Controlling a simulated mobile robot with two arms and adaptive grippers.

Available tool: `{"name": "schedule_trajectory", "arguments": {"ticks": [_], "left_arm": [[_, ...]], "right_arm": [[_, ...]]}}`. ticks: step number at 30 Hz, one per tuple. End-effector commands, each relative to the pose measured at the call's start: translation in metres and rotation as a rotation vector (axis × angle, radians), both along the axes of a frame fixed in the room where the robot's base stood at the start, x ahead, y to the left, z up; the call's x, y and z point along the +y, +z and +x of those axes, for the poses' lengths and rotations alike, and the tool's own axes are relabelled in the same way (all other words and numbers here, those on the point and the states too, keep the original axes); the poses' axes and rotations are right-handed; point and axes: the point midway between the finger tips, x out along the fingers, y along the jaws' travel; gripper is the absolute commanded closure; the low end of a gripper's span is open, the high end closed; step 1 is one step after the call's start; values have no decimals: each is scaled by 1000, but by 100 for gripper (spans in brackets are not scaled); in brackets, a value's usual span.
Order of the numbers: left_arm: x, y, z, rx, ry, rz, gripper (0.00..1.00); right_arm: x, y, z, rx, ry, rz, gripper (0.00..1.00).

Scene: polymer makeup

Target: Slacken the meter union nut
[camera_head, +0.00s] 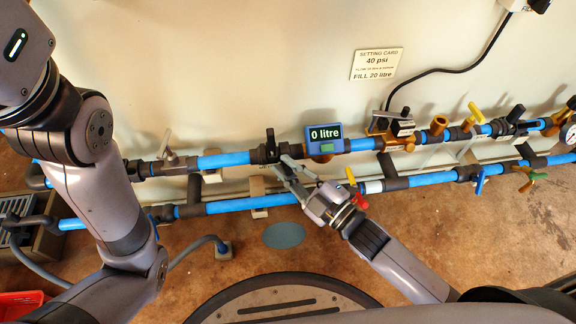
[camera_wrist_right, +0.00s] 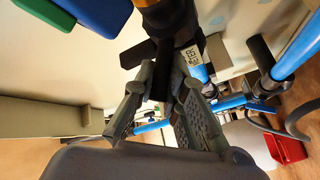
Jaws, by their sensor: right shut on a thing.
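The blue meter (camera_head: 325,132) reads "0 litre" and sits on the upper pipe line. The dark union nut (camera_head: 269,147), with lugs standing out from it, is just left of the meter. It also shows in the right wrist view (camera_wrist_right: 163,48), below a brass part. My right gripper (camera_head: 287,167) reaches up from the lower right to the nut. In the right wrist view its fingers (camera_wrist_right: 160,92) are closed on a dark lug of the nut; the exact contact is partly hidden by the fingers. My left arm crosses the left side, its gripper outside the picture.
A lower blue pipe (camera_head: 235,205) runs below the meter line. Valves with yellow handles (camera_head: 473,113) and a gauge (camera_head: 570,134) stand to the right. A setting card (camera_head: 377,64) is on the wall. A red crate (camera_head: 20,304) is at lower left.

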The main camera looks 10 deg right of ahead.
Motion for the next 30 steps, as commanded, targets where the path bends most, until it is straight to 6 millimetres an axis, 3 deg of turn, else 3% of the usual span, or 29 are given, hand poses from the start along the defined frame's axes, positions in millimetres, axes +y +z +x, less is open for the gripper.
{"name": "schedule_trajectory", "arguments": {"ticks": [6, 21, 22, 30], "left_arm": [[-1, 0, -10, -29, 2, 2, 60], [-2, 2, -12, -35, 2, 5, 60], [-2, 2, -12, -35, 2, 5, 60], [-2, 2, -12, -35, 2, 5, 60]], "right_arm": [[0, -6, -2, -69, -1, -1, 100], [0, -5, -2, -91, -1, 1, 100], [0, -5, -2, -91, -1, 1, 87], [0, -5, -2, -90, 0, 0, 69]]}}
